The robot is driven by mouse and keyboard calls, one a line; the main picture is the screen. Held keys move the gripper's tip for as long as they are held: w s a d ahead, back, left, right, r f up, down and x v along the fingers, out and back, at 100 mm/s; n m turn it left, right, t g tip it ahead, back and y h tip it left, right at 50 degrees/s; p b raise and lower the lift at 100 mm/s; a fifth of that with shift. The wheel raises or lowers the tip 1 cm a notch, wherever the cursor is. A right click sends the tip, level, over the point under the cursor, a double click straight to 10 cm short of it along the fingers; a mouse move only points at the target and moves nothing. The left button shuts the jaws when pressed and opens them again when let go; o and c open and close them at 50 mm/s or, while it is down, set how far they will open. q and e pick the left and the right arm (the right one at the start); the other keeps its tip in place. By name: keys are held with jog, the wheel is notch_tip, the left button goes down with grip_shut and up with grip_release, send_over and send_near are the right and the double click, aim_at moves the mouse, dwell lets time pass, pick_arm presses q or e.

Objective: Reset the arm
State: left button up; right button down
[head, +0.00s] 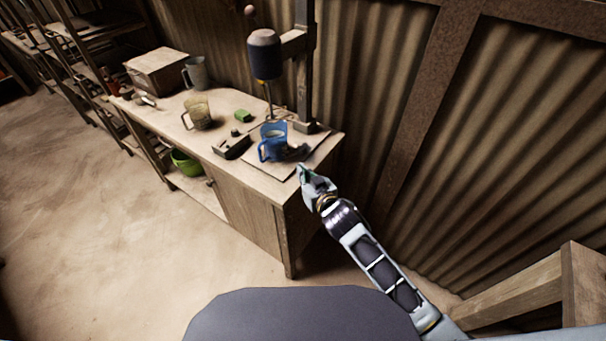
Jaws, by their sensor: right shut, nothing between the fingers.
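My right arm reaches in from the lower right. My right gripper (303,173) is shut and empty. It shows at the front right corner of the workbench (262,187), just in front of the drill press (265,55). A blue mug (272,141) stands at the drill press base, up and to the left of the gripper and apart from it. My left gripper is not in view.
On the bench stand an amber mug (199,112), a grey mug (196,73), a wooden box (157,70), a black block (232,146) and a green block (243,116). A green bowl (186,163) sits on the shelf below. A corrugated wall (480,130) rises at right. The floor at left is clear.

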jog(key=shift+n, duration=0.3)
dwell(0.4)
jog(key=d+f+n+g+h, duration=0.1)
jog(key=d+f, duration=0.3)
jog(key=f, duration=0.8)
jog(key=d+f+n+g+h, duration=0.15)
jog(key=d+f, duration=0.35)
jog(key=f, duration=0.7)
jog(key=s+d+f+m+g+h, duration=0.15)
jog(key=s+d+f, duration=0.3)
jog(key=f, duration=0.45)
jog(key=s+d+f+g, duration=0.2)
jog(key=s+d+f, duration=0.25)
jog(key=f, duration=0.45)
jog(key=s+d+f+m+g+h, duration=0.15)
jog(key=s+d+f, duration=0.25)
jog(key=s+f, duration=0.45)
jog(key=s+d+f+m+g+h, duration=0.15)
jog(key=s+d+f, duration=0.35)
jog(key=s, duration=0.7)
jog(key=s+a+f+g, duration=0.1)
jog(key=s+f+g, duration=0.1)
jog(key=s, duration=0.8)
jog(key=s+a+f+m+g, duration=0.1)
jog(key=s+f+g, duration=0.1)
jog(key=s, duration=0.9)
jog(key=shift+f+y, duration=0.4)
jog(key=shift+f, duration=0.35)
